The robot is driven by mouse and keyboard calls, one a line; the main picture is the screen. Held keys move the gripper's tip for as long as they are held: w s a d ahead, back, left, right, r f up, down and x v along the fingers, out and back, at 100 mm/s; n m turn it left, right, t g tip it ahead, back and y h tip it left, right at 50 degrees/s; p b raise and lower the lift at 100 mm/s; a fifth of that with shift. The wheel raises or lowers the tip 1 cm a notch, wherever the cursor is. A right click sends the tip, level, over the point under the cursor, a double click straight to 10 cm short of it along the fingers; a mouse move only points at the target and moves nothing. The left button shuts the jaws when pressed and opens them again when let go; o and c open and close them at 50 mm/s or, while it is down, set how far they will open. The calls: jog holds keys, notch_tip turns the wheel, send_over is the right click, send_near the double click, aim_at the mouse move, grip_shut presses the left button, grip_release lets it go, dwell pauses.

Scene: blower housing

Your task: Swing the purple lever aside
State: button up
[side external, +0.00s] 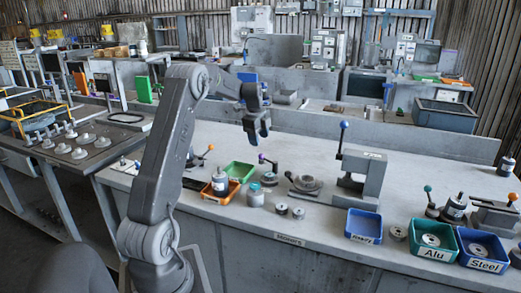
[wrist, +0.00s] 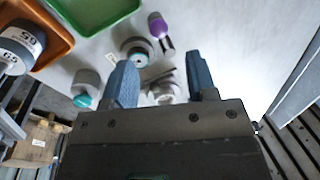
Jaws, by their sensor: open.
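The purple lever (side external: 262,158) stands on the bench below my gripper, its purple knob up and to the left of a dark round base (side external: 270,178). In the wrist view the purple lever (wrist: 157,22) lies ahead of the fingertips, near the top centre, with a dark forked part beside its knob. The round base (wrist: 137,48) shows just beyond and between the fingers. My gripper (side external: 258,137) is open and empty, pointing down above the bench; its two blue-grey fingers (wrist: 161,62) are apart and do not touch the lever.
A green tray (side external: 239,171) and an orange tray (side external: 220,188) are on the left. A teal-topped jar (side external: 255,194) stands in front. A round flanged part (side external: 306,184) and a grey press with a blue-knobbed lever (side external: 360,180) stand on the right. Blue bin (side external: 364,226) is at the front edge.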

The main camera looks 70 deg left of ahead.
jog(key=r, duration=0.3)
jog(key=s+r, duration=0.1)
jog(key=r, duration=0.1)
jog(key=shift+d+r, duration=0.3)
jog(key=shift+r, duration=0.05)
